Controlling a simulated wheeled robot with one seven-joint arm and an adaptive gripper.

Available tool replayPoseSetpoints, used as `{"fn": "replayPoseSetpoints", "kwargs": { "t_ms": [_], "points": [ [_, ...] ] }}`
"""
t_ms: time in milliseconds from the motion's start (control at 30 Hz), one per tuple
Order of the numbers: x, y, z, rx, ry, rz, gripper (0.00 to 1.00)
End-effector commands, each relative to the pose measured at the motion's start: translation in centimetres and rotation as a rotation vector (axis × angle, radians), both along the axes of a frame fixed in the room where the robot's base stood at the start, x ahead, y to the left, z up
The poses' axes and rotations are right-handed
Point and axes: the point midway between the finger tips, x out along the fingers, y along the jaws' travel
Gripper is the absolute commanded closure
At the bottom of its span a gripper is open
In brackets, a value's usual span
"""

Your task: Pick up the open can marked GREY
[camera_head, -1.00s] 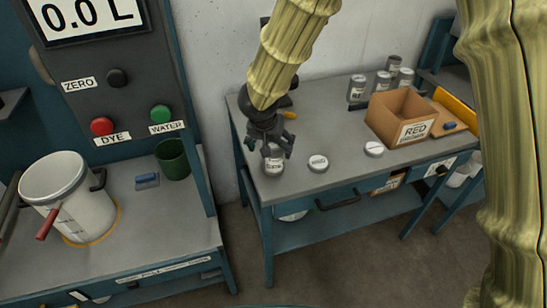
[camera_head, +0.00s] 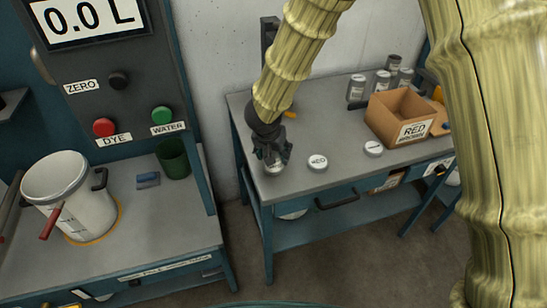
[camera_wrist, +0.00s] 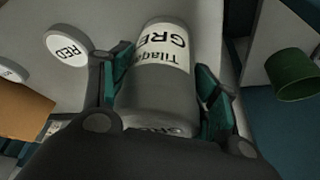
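The can marked GREY (camera_head: 274,168) stands at the front left corner of the bench, mostly hidden behind my gripper in the head view. In the wrist view, the grey can (camera_wrist: 158,97) shows a white label with the letters "GRE", inverted in the picture. My gripper (camera_head: 272,157) is lowered over the can. Its two teal-padded fingers (camera_wrist: 165,72) stand on either side of it, with a narrow gap visible on the right; contact on the left is unclear. The fingers look open around the can. Whether the can is open on top is hidden.
A cardboard box labelled RED (camera_head: 398,113) and several cans (camera_head: 383,80) stand behind. A green cup (camera_head: 173,158) is on the left counter.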

Motion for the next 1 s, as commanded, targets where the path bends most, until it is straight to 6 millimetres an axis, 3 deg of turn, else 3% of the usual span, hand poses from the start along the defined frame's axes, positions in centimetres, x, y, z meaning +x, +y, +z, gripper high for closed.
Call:
{"fn": "replayPoseSetpoints", "kwargs": {
  "t_ms": [33,233,567,1000],
  "points": [
    [0.0,0.0,0.0,0.0,0.0,0.0,0.57],
    [0.0,0.0,0.0,0.0,0.0,0.0,0.94],
    [0.1,0.0,0.5,0.0,-0.001,-0.001,0.94],
    [0.1,0.0,6.8,0.002,-0.004,-0.002,0.94]
  ]
}}
